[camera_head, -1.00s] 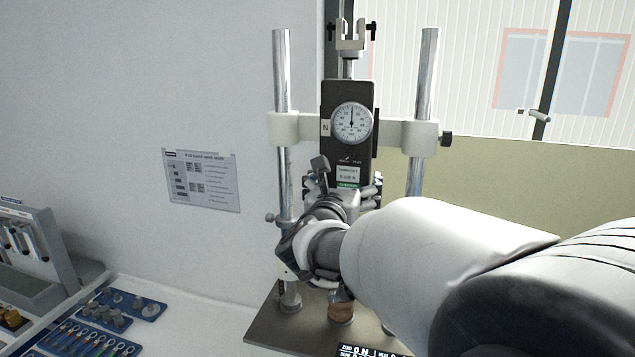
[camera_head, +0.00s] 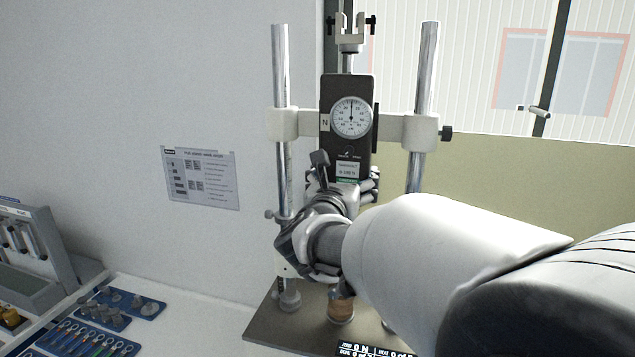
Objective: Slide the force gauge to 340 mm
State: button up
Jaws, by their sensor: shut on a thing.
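The force gauge (camera_head: 347,90) is a black upright body with a round white dial (camera_head: 351,117) and a green-edged label. It sits on a white crossbar (camera_head: 396,127) between two chrome columns, the left column (camera_head: 281,65) and the right column (camera_head: 428,70). My gripper (camera_head: 345,184) is shut at the lower end of the gauge, around its bottom part. My own wrist hides much of the grip and the stand below it. A height scale cannot be read in this view.
The stand's dark base plate (camera_head: 262,325) rests on the white bench, with a small display (camera_head: 375,351) at its front. A dark knob (camera_head: 446,133) sticks out right of the crossbar. Blue tool trays (camera_head: 150,309) lie left. A paper sheet (camera_head: 201,178) hangs on the wall.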

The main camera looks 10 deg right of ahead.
jog(key=shift+f+b, duration=0.25)
jog(key=shift+b, duration=0.35)
jog(key=shift+r, duration=0.1)
jog(key=o, duration=1.5)
jog(key=shift+c, duration=0.2)
jog(key=shift+r, duration=0.1)
jog(key=v, duration=1.2)
